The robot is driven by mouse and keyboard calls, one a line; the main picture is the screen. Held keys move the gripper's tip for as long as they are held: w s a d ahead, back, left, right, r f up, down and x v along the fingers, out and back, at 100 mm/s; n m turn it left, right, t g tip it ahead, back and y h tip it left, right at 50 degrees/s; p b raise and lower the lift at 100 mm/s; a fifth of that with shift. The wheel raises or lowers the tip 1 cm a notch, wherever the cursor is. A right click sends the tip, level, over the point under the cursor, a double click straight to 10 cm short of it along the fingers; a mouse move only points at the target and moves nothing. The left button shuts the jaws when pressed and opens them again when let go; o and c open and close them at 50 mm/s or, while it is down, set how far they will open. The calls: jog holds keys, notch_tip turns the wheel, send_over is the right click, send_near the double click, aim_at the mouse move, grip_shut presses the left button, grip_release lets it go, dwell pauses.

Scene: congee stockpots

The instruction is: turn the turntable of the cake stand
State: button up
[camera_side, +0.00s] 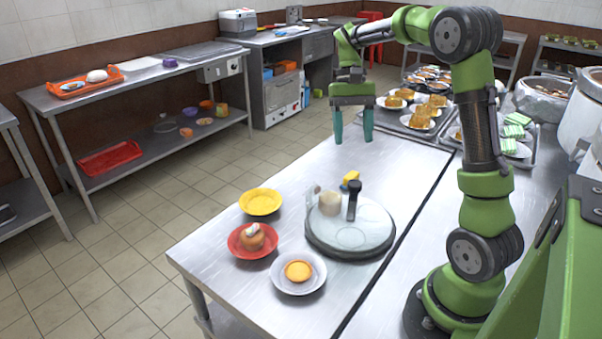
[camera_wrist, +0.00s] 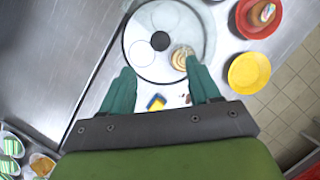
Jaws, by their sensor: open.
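The cake stand has a round, pale turntable (camera_side: 350,232) with a dark rim, on the steel table. An upright black knob (camera_side: 353,200) stands on it. A small beige item (camera_side: 330,204) sits near its edge. In the wrist view the turntable (camera_wrist: 140,50) fills the top middle, with the knob (camera_wrist: 160,41) near its centre and the beige item (camera_wrist: 183,58) close to my right-hand finger. My gripper (camera_side: 353,128) is open and empty, pointing down, above the table and behind the turntable in the side view. Its green fingers (camera_wrist: 160,78) are spread apart in the wrist view.
A yellow plate (camera_side: 260,202), a red plate (camera_side: 237,249) with a pastry and a white plate (camera_side: 298,289) with a tart stand left of the turntable. A yellow-and-blue object (camera_wrist: 157,102) lies beside it. Trays (camera_side: 412,128) of food plates fill the far end.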

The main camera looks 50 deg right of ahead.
aim_at(354, 183)
jog(key=x, duration=1)
jog(key=shift+s+a+f, duration=0.1)
jog(key=shift+f, duration=0.2)
grip_shut()
